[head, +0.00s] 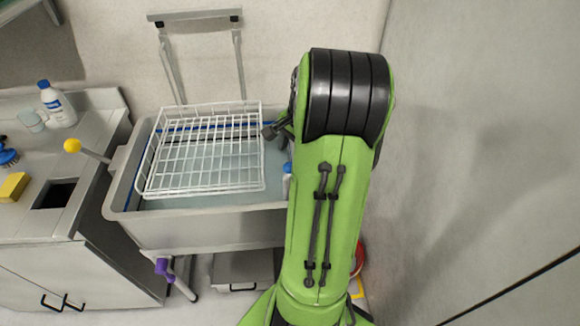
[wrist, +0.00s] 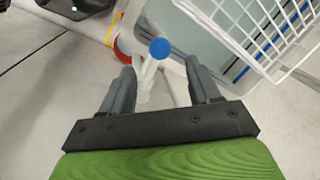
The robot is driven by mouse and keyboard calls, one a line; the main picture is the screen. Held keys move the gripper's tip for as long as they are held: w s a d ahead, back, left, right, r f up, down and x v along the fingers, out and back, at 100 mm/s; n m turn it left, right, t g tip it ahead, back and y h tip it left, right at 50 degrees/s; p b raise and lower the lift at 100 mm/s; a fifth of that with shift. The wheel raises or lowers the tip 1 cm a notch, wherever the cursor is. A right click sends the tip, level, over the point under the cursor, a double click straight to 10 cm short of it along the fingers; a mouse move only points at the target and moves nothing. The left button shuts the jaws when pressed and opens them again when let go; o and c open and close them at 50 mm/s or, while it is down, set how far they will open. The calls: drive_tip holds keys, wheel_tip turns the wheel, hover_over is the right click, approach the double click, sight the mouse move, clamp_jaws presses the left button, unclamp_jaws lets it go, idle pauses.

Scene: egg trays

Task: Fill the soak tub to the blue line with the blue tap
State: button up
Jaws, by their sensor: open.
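The grey soak tub (head: 210,228) stands left of my arm, with pale water in its bottom. A blue line (head: 129,187) runs along its inner wall, and what shows of it appears above the water. A white wire rack (head: 205,150) sits over the tub. The blue tap (wrist: 160,48) shows in the wrist view as a round blue knob on a white body beside the tub. In the head view it is mostly hidden behind my arm. My gripper (wrist: 158,70) is open, its fingers on either side of the white body, with no clear contact.
A yellow-knobbed lever (head: 73,146) rises at the tub's left side, and a purple valve (head: 162,268) is below. The left counter (head: 40,222) holds a blue-capped bottle (head: 57,104), a yellow sponge (head: 13,187) and a blue brush. A wall is close on the right.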

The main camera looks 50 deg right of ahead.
drive_tip(key=f, duration=0.3)
drive_tip(key=w+f+b, duration=0.1)
drive_tip(key=f, duration=0.2)
drive_tip(key=shift+w+f, duration=0.1)
drive_tip(key=shift+f, duration=0.1)
